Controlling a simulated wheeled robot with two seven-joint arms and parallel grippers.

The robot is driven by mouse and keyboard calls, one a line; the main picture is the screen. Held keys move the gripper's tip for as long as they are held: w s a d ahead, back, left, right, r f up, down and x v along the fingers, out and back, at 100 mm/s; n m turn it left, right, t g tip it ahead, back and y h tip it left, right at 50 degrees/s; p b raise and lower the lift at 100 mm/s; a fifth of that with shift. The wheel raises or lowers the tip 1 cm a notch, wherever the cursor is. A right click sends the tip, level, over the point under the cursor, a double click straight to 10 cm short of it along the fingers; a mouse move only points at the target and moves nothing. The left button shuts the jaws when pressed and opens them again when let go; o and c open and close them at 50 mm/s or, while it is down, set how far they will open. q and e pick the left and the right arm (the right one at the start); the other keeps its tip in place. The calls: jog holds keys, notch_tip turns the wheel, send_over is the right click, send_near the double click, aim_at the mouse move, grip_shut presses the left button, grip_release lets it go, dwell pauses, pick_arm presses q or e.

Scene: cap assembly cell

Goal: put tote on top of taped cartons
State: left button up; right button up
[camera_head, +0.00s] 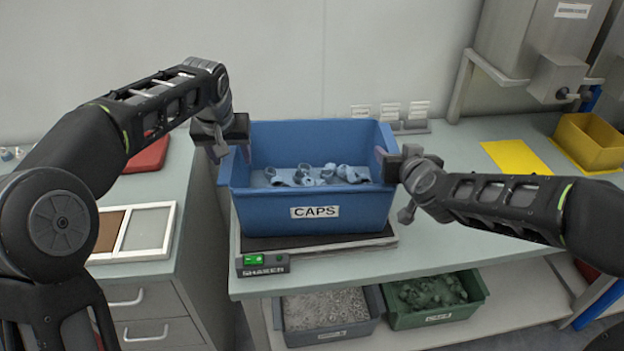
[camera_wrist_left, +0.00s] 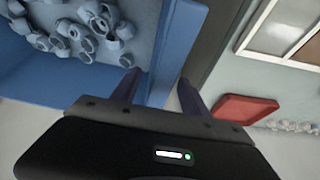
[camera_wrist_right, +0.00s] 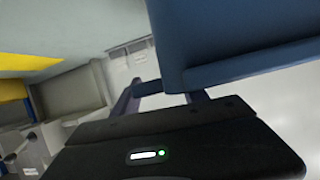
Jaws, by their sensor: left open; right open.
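The tote is a blue open bin (camera_head: 270,212) labelled CAPS, with several grey-blue caps (camera_head: 318,175) inside. It sits level on the shaker (camera_head: 262,264) on the bench. My left gripper (camera_head: 240,150) is open at the tote's left rim. In the left wrist view its fingers (camera_wrist_left: 158,92) stand on either side of the tote wall (camera_wrist_left: 178,50), apart from it on at least one side. My right gripper (camera_head: 386,162) is open at the right rim. In the right wrist view its fingers (camera_wrist_right: 162,98) are around the tote's edge (camera_wrist_right: 215,40); contact is unclear. No taped cartons are visible.
A grey bin (camera_head: 328,315) and a green bin (camera_head: 435,298) stand on the shelf below. A yellow bin (camera_head: 590,143) and yellow sheet (camera_head: 514,157) lie right. A framed tray (camera_head: 135,232) and red item (camera_head: 150,154) are left. A gap separates the left cabinet and bench.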

pick_arm(q)
jog(key=shift+c, duration=0.2)
grip_shut()
pick_arm(e)
grip_shut()
dwell(0.9)
pick_arm(q)
jog(key=shift+r, duration=0.25)
pick_arm(e)
jog(key=shift+w+r, duration=0.1)
jog(key=shift+r, duration=0.2)
